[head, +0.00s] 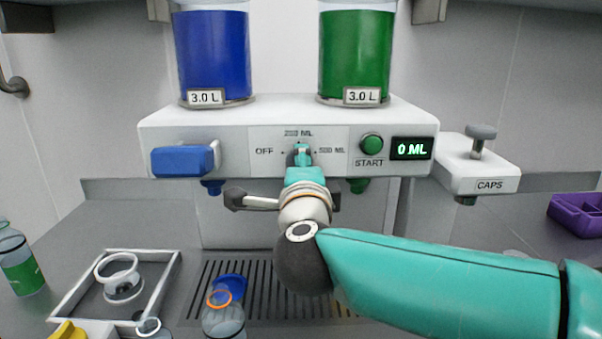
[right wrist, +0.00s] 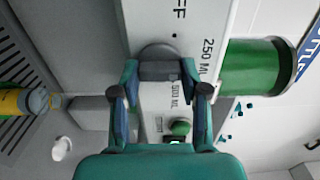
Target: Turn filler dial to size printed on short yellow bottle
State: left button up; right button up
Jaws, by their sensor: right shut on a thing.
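The filler dial (right wrist: 160,52) is a grey knob on the white filler's front, and in the head view the gripper mostly hides it. OFF is to its left, an ML mark above it and 500 ML to its right; the right wrist view reads the upper mark as 250 ML. My right gripper (head: 300,155) is shut on the dial, one finger on each side in the right wrist view (right wrist: 160,72). The dial's pointing direction is hidden. A bottle with a yellow label (right wrist: 12,102) shows at the wrist view's left edge; its printed size cannot be read. My left gripper is out of view.
The display (head: 411,149) reads 0 ML beside the green START button (head: 371,145). A blue handle (head: 183,160) is at left, a CAPS unit (head: 478,172) at right. A clear bottle (head: 222,322) with an orange ring stands near the drain grate (head: 340,306). A green-labelled bottle (head: 20,265) is far left.

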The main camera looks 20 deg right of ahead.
dwell(0.3)
jog(key=o, duration=1.1)
jog(key=shift+w+d+f, duration=0.1)
jog(key=v, duration=1.2)
